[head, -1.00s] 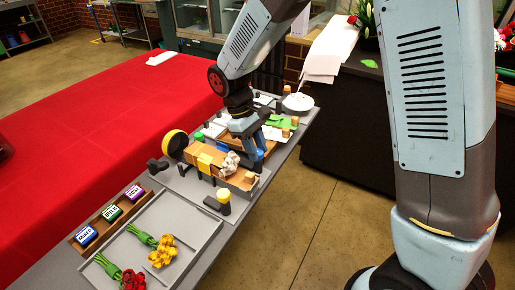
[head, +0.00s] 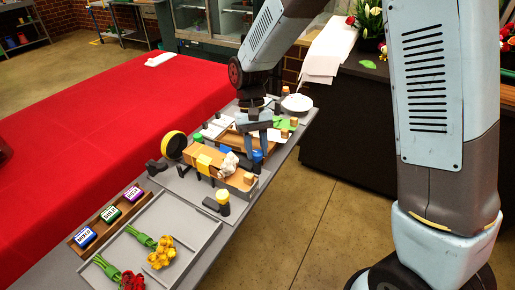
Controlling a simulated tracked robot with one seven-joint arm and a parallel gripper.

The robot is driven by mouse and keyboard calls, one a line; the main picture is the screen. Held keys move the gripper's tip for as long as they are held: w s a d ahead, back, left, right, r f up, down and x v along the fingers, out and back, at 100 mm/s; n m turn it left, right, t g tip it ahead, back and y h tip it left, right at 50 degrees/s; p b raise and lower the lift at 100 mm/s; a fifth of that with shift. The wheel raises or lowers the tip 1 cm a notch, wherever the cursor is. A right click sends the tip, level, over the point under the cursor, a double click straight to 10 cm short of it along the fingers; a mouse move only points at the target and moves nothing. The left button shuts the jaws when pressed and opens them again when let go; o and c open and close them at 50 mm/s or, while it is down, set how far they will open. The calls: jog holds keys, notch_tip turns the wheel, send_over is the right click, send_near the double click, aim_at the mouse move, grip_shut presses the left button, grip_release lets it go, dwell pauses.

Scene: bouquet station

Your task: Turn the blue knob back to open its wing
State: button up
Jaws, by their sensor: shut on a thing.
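A brown wooden panel (head: 232,138) lies just behind and left of the fingers; I cannot tell how far the wing stands open.
A grey tray (head: 200,225) with flowers is at the front. A white bowl (head: 297,103) is behind. The red table (head: 90,130) is at left.

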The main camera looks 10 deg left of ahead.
dwell(0.5)
jog(key=o, duration=1)
jog(key=shift+o, duration=0.2)
jog(key=shift+r, duration=0.1)
jog(key=v, duration=1.3)
jog(key=shift+r, duration=0.2)
jog(key=shift+w, duration=0.2)
